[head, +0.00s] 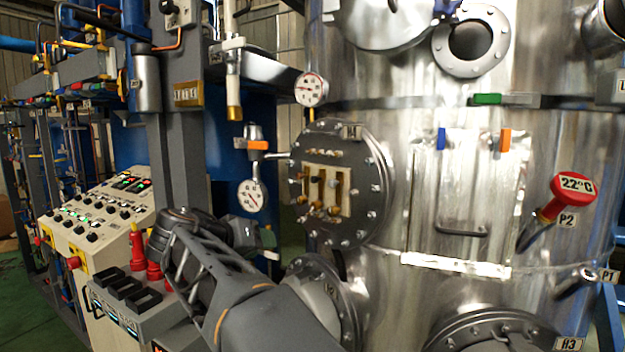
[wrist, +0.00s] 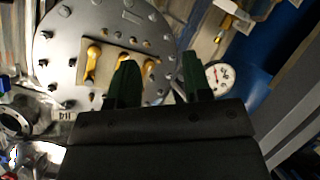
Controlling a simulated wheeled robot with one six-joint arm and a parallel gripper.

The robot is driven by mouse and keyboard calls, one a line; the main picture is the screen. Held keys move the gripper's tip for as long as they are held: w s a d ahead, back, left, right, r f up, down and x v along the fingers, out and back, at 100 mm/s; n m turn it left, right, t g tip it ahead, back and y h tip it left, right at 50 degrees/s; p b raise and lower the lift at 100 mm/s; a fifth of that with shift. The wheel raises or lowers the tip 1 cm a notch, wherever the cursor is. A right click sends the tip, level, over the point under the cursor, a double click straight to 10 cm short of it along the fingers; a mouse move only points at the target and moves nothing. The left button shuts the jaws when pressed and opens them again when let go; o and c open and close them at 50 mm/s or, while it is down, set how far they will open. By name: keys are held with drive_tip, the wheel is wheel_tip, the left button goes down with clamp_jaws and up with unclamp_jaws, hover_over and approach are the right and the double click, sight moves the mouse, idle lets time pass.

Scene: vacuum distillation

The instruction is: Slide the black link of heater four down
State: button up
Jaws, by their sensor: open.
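Heater four is a round bolted flange (head: 372,205) on the steel vessel in the head view. It also shows at the upper left of the wrist view (wrist: 60,50), with an H4 label (wrist: 62,115). A pale terminal plate (head: 343,205) with several brass posts and strips sits at its centre. I cannot make out the black link clearly in either view. My gripper (wrist: 160,62) is open and empty, its two dark green fingers apart. In the wrist view one finger overlaps part of the terminal plate. In the head view my gripper is left of and below the flange.
Another flange (head: 340,290) lies below. A sloped control console (head: 100,215) stands at left. A red P2 knob (head: 573,190) is at far right.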

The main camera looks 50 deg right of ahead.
sight(312, 179)
drive_tip(key=d+r+m+g+h, duration=0.2)
drive_tip(key=r+m+h, duration=0.15)
drive_tip(key=r, duration=0.25)
drive_tip(key=d+r+m+g+h, duration=0.2)
drive_tip(key=r+m, duration=0.2)
drive_tip(key=r, duration=0.1)
drive_tip(key=shift+n+y, duration=0.25)
drive_tip(key=d+p, duration=0.2)
drive_tip(key=d, duration=0.3)
drive_tip(key=d+p, duration=0.2)
drive_tip(key=d, duration=0.3)
drive_tip(key=shift+s+d+r, duration=0.15)
drive_tip(key=shift+s+d, duration=0.05)
drive_tip(key=shift+d, duration=0.15)
drive_tip(key=shift+s+d+p, duration=0.1)
drive_tip(key=shift+d+p, duration=0.35)
drive_tip(key=shift+d, duration=0.45)
clamp_jaws()
